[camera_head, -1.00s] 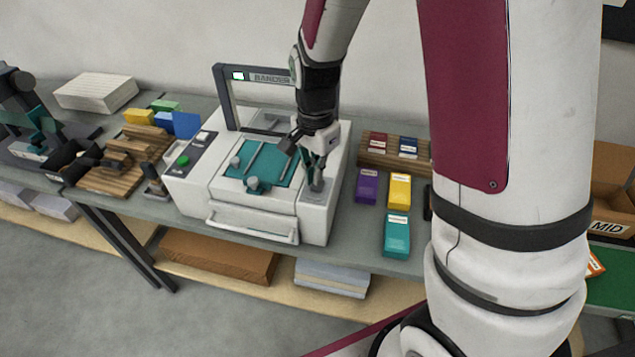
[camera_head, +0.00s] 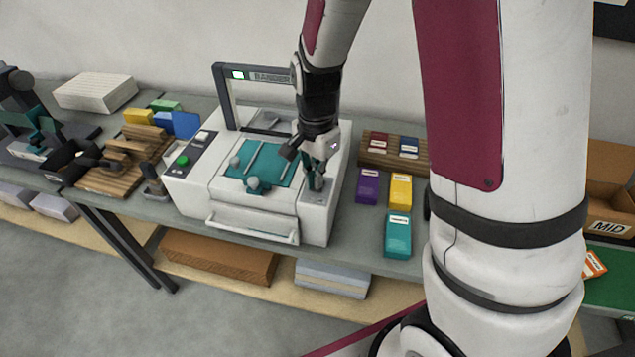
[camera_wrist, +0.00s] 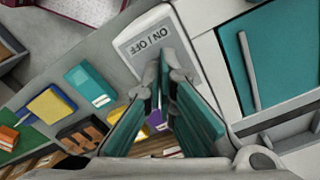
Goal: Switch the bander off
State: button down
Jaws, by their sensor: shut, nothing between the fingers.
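The bander (camera_head: 270,215) is a white machine with a teal top plate and a dark arch labelled BANDER. A small screen (camera_head: 237,75) on the arch is lit whitish green. An ON / OFF label (camera_wrist: 150,38) marks a grey panel on the bander's right side, shown in the wrist view. My gripper (camera_wrist: 167,62) is shut and empty, its fingertips right at that panel beside the label. The switch itself is hidden by the fingertips, so its position and any contact cannot be told. In the head view my gripper (camera_head: 316,180) points down over the bander's right front corner.
A green button (camera_head: 183,160) sits on the bander's left panel. Purple (camera_head: 368,185), yellow (camera_head: 400,190) and teal (camera_head: 398,234) packs lie to the right, before a wooden rack (camera_head: 380,155). A wooden board with tools (camera_head: 110,180) stands left.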

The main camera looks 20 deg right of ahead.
jog(key=shift+f, duration=0.75)
jog(key=shift+r+p, duration=1.55)
jog(key=shift+r, duration=1.95)
jog(key=shift+r, duration=0.4)
jog(key=s+r+n+t+b, duration=0.2)
jog(key=s+r+n+t, duration=0.3)
jog(key=s+r+n, duration=0.8)
jog(key=s+r, duration=0.4)
jog(key=shift+s+r+t, duration=0.3)
jog(key=shift+r, duration=0.05)
